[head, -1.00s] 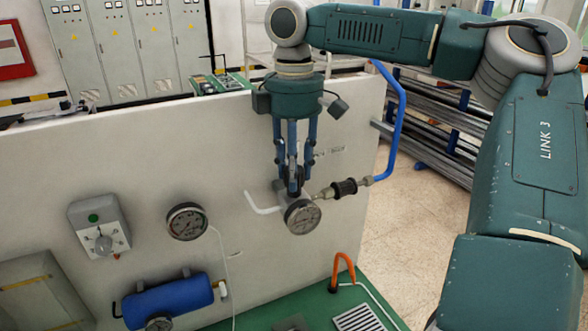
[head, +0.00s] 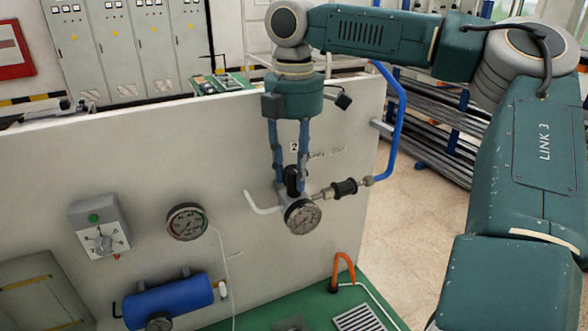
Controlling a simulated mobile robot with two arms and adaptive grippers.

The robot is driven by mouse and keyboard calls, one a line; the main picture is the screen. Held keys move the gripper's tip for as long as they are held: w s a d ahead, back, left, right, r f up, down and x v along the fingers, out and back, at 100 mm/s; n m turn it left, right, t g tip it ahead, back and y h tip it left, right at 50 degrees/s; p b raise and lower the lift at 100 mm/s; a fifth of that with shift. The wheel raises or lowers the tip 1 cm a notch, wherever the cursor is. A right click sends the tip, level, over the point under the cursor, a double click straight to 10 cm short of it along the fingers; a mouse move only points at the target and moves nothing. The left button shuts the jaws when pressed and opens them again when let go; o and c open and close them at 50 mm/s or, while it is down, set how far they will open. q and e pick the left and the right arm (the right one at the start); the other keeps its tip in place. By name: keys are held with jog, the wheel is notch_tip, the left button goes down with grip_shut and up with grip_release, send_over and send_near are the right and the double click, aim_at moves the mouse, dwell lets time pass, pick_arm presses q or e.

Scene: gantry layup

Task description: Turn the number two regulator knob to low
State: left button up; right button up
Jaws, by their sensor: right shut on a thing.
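The number two regulator is on the upright white panel (head: 150,125), right of its middle. Its black knob (head: 292,180) stands upright above a round pressure gauge (head: 303,216). A small label "2" (head: 294,147) shows on the panel between my right gripper's fingers. My right gripper (head: 291,180) points straight down from above, with its fingers at the knob's two sides, shut on it. The knob's marking and its setting are too small to read. My left gripper is not in view.
A blue bent pipe (head: 397,110) rises at the panel's right edge, joined to the regulator by a fitting (head: 345,188). Left on the panel are another gauge (head: 187,222), a grey control box (head: 100,228) and a blue cylinder (head: 168,300). An orange hose (head: 343,270) stands below.

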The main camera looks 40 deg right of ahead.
aim_at(294, 169)
dwell(0.3)
jog(key=o, duration=1.1)
jog(key=shift+o, duration=0.2)
notch_tip(294, 169, up, 12)
